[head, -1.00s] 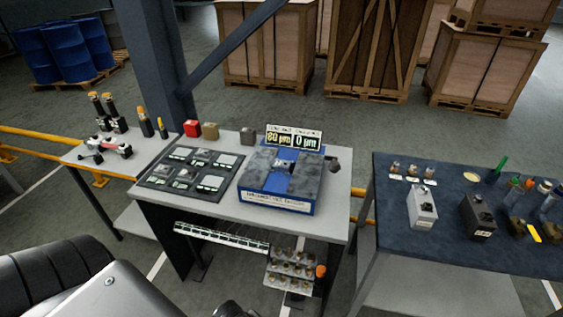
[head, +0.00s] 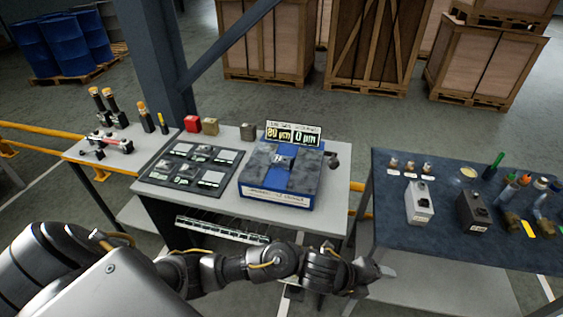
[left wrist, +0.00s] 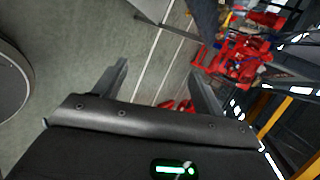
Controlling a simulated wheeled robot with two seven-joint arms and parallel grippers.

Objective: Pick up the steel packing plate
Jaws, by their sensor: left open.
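A dark tray (head: 158,178) on the grey bench holds several small grey plates with white labels. A steel packing plate may be among them, but at this size I cannot tell which it is. My left arm reaches across the front of the bench, and my left gripper (head: 384,271) is at the gap between the bench and the right-hand table, well away from the tray. In the left wrist view its two fingers stand apart with nothing between them (left wrist: 163,90). My right gripper is not in view.
A blue and grey block fixture (head: 280,178) with a display (head: 292,134) stands right of the tray. Red (head: 192,124) and tan blocks sit behind. A dark-topped table (head: 450,230) with tools is at the right. A labelled rack (head: 222,229) is under the bench.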

